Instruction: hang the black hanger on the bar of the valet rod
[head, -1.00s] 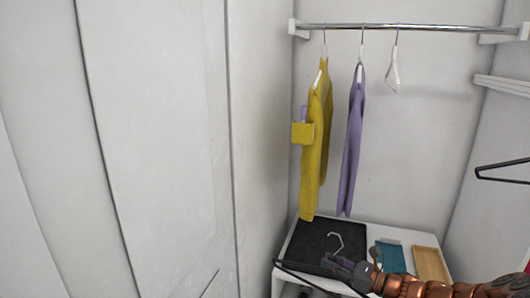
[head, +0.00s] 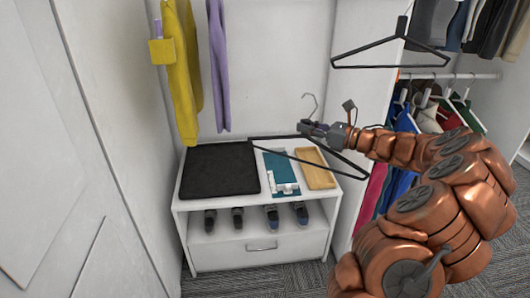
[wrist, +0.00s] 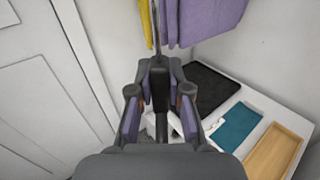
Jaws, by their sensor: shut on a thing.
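My gripper (head: 314,128) is shut on a black hanger (head: 357,176), near the base of its hook, and holds it in the air in front of the low white cabinet. The hook points up, and the long lower bar slopes down to the right in the head view. In the wrist view the hanger's dark neck (wrist: 159,78) is between my fingers. Another black hanger (head: 390,43) hangs empty at the upper right, by the edge of a white panel. I cannot clearly make out the valet rod's bar.
The white cabinet (head: 262,227) carries a black mat (head: 220,170), a teal item (head: 280,165) and a wooden tray (head: 317,168), with shoes below. A yellow garment (head: 181,80) and a purple one (head: 218,65) hang at left. Clothes on a rail (head: 455,76) fill the right side.

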